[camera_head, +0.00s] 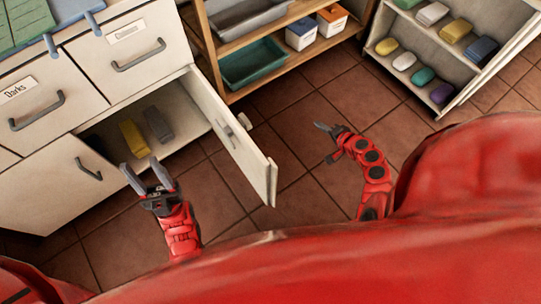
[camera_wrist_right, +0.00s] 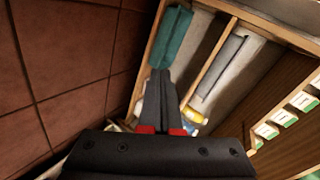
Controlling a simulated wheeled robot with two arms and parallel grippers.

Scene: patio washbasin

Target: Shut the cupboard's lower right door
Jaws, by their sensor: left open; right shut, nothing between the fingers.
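The cupboard's lower right door (camera_head: 247,152) stands wide open in the head view, swung out from the white cupboard (camera_head: 85,62) over the tiled floor. The compartment behind it is open to view, with a yellow folded cloth (camera_head: 132,137) and a grey one (camera_head: 158,124) inside. My left gripper (camera_head: 139,166) is open and empty in front of this compartment, left of the door and apart from it. My right gripper (camera_head: 316,126) is shut and empty, right of the door and clear of it. Its closed fingers (camera_wrist_right: 160,76) show in the right wrist view.
A wooden shelf with a green bin (camera_head: 253,65) and small boxes (camera_head: 301,33) stands behind the door. A slanted rack (camera_head: 443,62) of coloured cloths is at the upper right. Drawers with handles are above the compartment. Tiled floor (camera_head: 300,195) between door and right arm is free.

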